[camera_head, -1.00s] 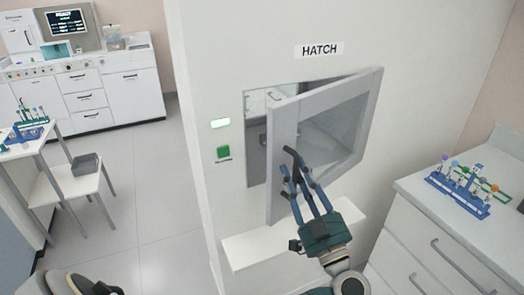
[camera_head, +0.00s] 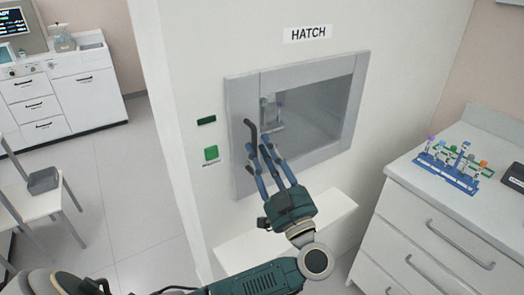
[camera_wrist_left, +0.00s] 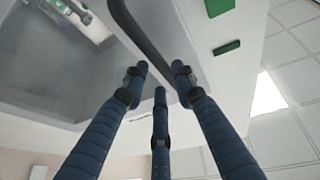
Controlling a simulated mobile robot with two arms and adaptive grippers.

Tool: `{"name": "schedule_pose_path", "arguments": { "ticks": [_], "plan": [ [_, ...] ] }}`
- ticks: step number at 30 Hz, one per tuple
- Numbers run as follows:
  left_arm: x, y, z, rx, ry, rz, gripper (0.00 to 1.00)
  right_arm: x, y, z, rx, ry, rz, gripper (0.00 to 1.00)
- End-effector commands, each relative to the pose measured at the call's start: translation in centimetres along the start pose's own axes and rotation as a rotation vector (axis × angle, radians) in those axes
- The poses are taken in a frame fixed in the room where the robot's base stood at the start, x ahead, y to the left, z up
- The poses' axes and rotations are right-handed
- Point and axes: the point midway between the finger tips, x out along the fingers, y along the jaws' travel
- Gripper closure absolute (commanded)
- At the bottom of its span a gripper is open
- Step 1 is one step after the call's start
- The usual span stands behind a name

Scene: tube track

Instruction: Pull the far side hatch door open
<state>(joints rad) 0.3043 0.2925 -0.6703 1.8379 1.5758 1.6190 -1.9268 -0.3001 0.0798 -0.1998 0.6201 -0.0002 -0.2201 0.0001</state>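The near hatch door (camera_head: 245,150) is a grey frame with a glass pane, lying flush in the white wall under the HATCH sign. Its dark handle (camera_head: 251,130) is on the left side. Through the pane a pale, handle-like part (camera_head: 272,112) shows dimly inside; the far side door itself is not clear. My left gripper (camera_head: 262,150) is in front of the near door beside the lower end of the handle. In the left wrist view its three blue fingers (camera_wrist_left: 158,78) are apart, with the dark handle (camera_wrist_left: 140,32) passing close by the tips. My right gripper is not in view.
A dark indicator (camera_head: 206,120) and a green button (camera_head: 211,153) are on the wall left of the door. A white ledge (camera_head: 235,247) juts out below. A counter (camera_head: 400,170) with a blue tube rack (camera_head: 447,172) stands at right. Open floor lies at left.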

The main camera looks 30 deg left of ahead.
Motion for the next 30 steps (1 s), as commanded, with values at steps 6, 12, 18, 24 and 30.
{"name": "schedule_pose_path", "arguments": {
  "ticks": [6,12,18,24,30],
  "plan": [
    [-0.7,0.0,0.0,0.001,-0.002,0.002,0.74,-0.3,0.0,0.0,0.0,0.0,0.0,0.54],
    [-2.1,-0.1,0.0,0.0,-0.002,0.002,0.74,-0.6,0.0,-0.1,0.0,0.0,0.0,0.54],
    [-3.5,-0.1,0.0,0.001,-0.002,0.001,0.74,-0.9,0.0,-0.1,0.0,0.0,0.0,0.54],
    [-4.9,-0.2,0.0,0.002,-0.002,0.001,0.74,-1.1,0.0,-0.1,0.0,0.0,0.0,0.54],
    [-6.3,-0.3,0.1,0.001,-0.003,0.001,0.74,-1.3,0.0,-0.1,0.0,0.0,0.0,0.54]
  ]
}}
